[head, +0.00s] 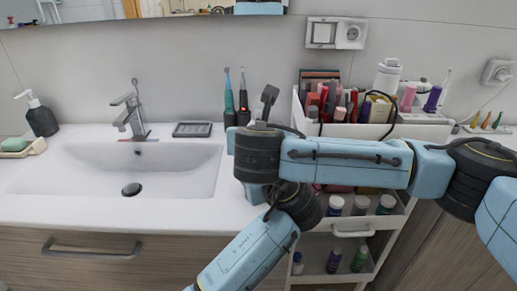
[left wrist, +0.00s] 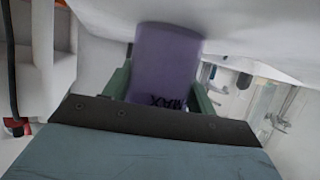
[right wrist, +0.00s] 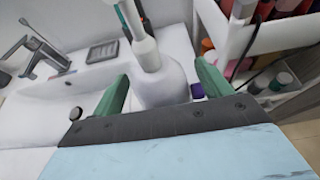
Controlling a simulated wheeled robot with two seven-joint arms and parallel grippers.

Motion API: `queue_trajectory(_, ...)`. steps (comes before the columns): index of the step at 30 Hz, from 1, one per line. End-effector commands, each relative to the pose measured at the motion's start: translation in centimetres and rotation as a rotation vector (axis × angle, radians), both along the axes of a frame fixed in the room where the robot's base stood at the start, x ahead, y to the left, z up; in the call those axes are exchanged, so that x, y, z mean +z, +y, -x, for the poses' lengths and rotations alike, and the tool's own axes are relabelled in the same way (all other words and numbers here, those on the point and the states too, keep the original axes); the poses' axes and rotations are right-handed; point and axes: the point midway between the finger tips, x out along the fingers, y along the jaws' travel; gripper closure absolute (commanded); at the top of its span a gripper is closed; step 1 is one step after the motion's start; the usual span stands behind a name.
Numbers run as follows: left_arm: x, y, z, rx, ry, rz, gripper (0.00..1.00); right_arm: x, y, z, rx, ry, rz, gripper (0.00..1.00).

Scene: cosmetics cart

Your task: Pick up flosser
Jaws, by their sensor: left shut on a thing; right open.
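A white object with a rounded body and slim neck, which looks like the flosser (right wrist: 160,82), shows in the right wrist view. It appears between the spread green fingers of my right gripper (right wrist: 155,88), which is open; how deep it sits between them is unclear. My left gripper (left wrist: 160,88) is shut on a purple cylinder (left wrist: 165,58) with dark "MAX" lettering. In the head view both grippers and the flosser are hidden behind my arms, which cross near the counter's right part.
The sink (head: 110,172) and faucet (head: 130,112) lie left. Toothbrushes (head: 229,98) and a dark soap tray (head: 192,129) stand at the back. A white cart (head: 412,130) crowded with cosmetics stands right; its lower shelves hold small bottles (head: 335,205).

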Motion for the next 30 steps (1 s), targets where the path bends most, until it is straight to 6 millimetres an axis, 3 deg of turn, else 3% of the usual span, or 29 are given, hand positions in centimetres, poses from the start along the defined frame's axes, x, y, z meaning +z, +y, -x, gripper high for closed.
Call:
queue_trajectory(3,0.1,0.0,0.0,-0.001,-0.002,0.000,0.66,0.0,0.0,0.0,0.000,0.000,0.000,0.25)
queue_trajectory(14,0.1,0.0,0.0,-0.001,-0.002,0.000,0.66,0.0,0.0,0.1,0.000,0.000,0.000,0.73)
queue_trajectory(23,0.1,0.0,0.0,-0.001,-0.001,0.001,0.66,0.7,0.0,0.0,0.000,-0.004,-0.002,0.73)
queue_trajectory(30,0.0,0.0,0.0,0.000,0.000,0.000,0.66,5.1,0.0,0.0,0.000,-0.008,-0.004,0.73)
